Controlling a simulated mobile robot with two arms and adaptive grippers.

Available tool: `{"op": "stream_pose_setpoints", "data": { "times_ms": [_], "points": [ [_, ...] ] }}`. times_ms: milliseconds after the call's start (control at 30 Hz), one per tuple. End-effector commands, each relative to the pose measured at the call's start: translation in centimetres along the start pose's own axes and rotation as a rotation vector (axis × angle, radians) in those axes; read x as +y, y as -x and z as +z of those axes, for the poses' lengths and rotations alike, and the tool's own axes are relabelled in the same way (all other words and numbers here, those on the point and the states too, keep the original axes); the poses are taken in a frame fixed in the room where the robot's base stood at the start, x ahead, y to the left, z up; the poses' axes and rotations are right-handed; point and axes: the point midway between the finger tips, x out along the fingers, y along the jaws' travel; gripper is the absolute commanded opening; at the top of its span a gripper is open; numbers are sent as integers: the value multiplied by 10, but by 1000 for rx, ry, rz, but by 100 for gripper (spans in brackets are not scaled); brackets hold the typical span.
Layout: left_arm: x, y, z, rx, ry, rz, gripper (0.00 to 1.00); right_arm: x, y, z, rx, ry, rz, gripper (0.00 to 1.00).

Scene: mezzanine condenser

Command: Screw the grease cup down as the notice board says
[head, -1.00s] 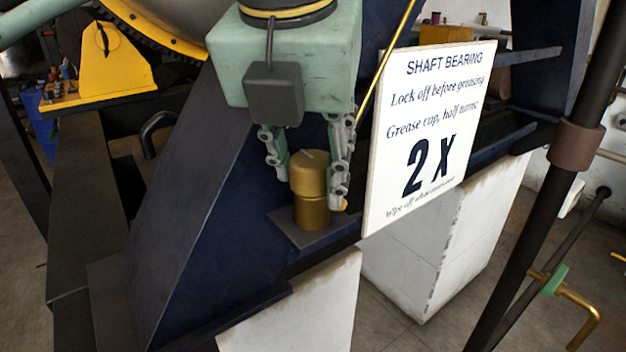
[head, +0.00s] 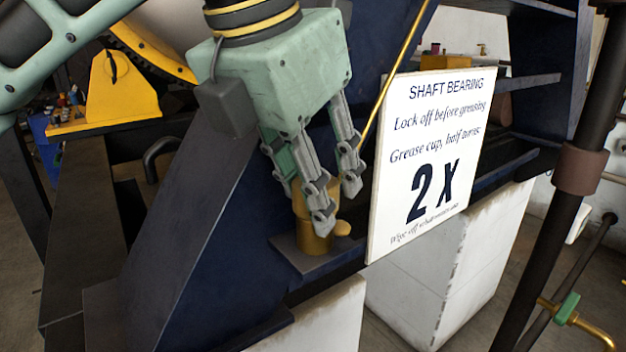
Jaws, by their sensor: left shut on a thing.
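The brass grease cup (head: 305,232) stands upright on a small dark plate (head: 285,252) on the dark blue frame. My left gripper (head: 320,205) comes down over it from above and is shut on it. Its fingers hide most of the cup's cap; the lower body and a small brass knob at its right show. The white notice board (head: 430,155) stands just right of the cup. It reads "SHAFT BEARING", "Lock off before greasing", "Grease cup, half turns: 2 X", with a small wipe-off line at the bottom. My right gripper is not in view.
White blocks (head: 455,255) support the frame. A yellow bracket (head: 125,88) is at the left.

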Motion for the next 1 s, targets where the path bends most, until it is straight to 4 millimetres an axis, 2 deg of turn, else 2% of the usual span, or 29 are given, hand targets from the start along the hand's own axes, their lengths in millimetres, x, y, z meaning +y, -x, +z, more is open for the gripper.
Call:
{"op": "stream_pose_setpoints", "data": {
  "times_ms": [200, 233, 400, 1000],
  "points": [
    [2, 2, 1, -6, 5, 4, 10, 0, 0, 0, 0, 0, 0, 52],
    [2, 2, 1, -6, 5, 4, 37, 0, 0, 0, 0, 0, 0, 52],
    [2, 2, 1, -5, 5, 4, 52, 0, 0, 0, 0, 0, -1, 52],
    [2, 6, 1, -5, 7, 5, 52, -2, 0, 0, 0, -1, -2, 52]
  ]
}}
